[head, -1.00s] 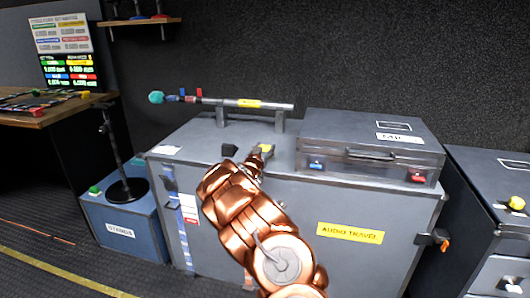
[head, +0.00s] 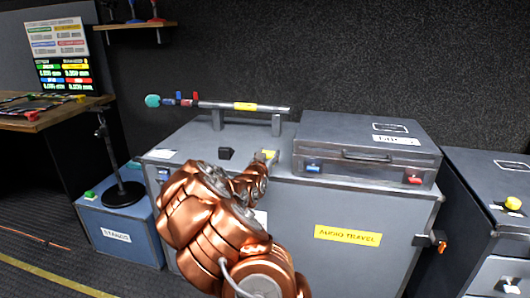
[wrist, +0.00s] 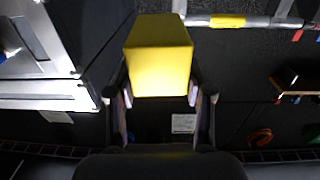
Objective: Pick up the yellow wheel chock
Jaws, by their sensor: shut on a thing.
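The yellow wheel chock (wrist: 160,62) is a blocky yellow piece held between the two fingers of my gripper (wrist: 158,98) in the wrist view. In the head view the chock (head: 270,154) shows as a small yellow patch at the tip of my gripper (head: 262,161), above the top of the large grey case (head: 180,136). My copper arm hides part of the gripper and the case front. I cannot tell how far the chock is from the case top.
A black block (head: 226,153) sits on the case top just left of my gripper. A smaller grey case (head: 335,130) stands to the right. A rod on stands (head: 210,104) runs behind. A blue box (head: 112,228) with a stand is at left.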

